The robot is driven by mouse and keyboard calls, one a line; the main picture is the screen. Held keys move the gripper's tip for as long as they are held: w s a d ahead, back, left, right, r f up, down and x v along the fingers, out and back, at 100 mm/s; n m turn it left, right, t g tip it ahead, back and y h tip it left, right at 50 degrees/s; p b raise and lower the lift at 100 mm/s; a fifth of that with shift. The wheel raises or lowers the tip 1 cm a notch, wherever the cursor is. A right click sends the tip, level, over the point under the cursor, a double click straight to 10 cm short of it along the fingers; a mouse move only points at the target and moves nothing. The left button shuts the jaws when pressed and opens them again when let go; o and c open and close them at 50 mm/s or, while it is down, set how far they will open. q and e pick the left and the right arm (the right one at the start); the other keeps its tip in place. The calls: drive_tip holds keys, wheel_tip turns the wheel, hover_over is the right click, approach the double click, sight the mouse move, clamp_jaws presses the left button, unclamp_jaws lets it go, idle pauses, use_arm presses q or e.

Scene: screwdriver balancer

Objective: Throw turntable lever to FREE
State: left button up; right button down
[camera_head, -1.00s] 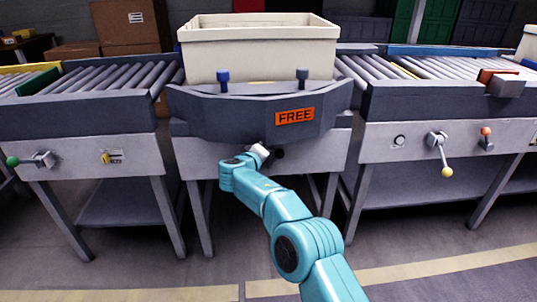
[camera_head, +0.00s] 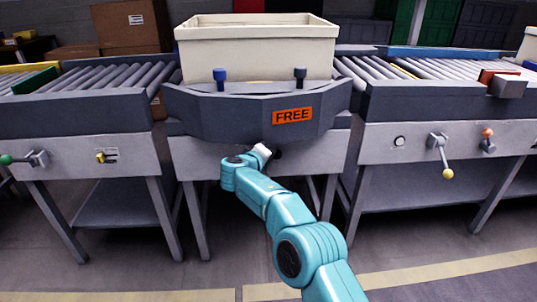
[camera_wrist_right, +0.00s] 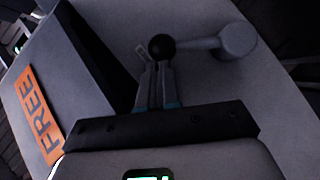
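The turntable (camera_head: 230,118) stands in the middle of the head view, with an orange FREE sign (camera_head: 292,115) on its front. The sign also shows in the right wrist view (camera_wrist_right: 40,115). The turntable lever (camera_wrist_right: 205,43) has a grey arm, a round hub at its right end and a black knob at its left end. In the head view the black knob (camera_head: 277,153) shows just right of my right gripper (camera_head: 264,151). In the wrist view my right gripper (camera_wrist_right: 156,68) has its fingers close together, tips at the knob's lower left, seemingly not around it. My left gripper is out of view.
A cream bin (camera_head: 258,52) sits on the turntable, behind blue (camera_head: 220,75) and dark (camera_head: 300,74) pegs. Roller conveyors (camera_head: 75,85) stand left and right. The right one carries a yellow-knobbed lever (camera_head: 442,158). Floor in front is clear.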

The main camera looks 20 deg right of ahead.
drive_tip(key=shift+s+d, duration=0.1)
drive_tip(key=shift+d, duration=0.1)
drive_tip(key=p+v, duration=0.1)
drive_tip(key=v, duration=1.5)
drive_tip(key=shift+a+p, duration=0.2)
drive_tip(key=shift+p, duration=0.15)
drive_tip(key=shift+s+r, duration=0.1)
drive_tip(key=shift+r, duration=0.05)
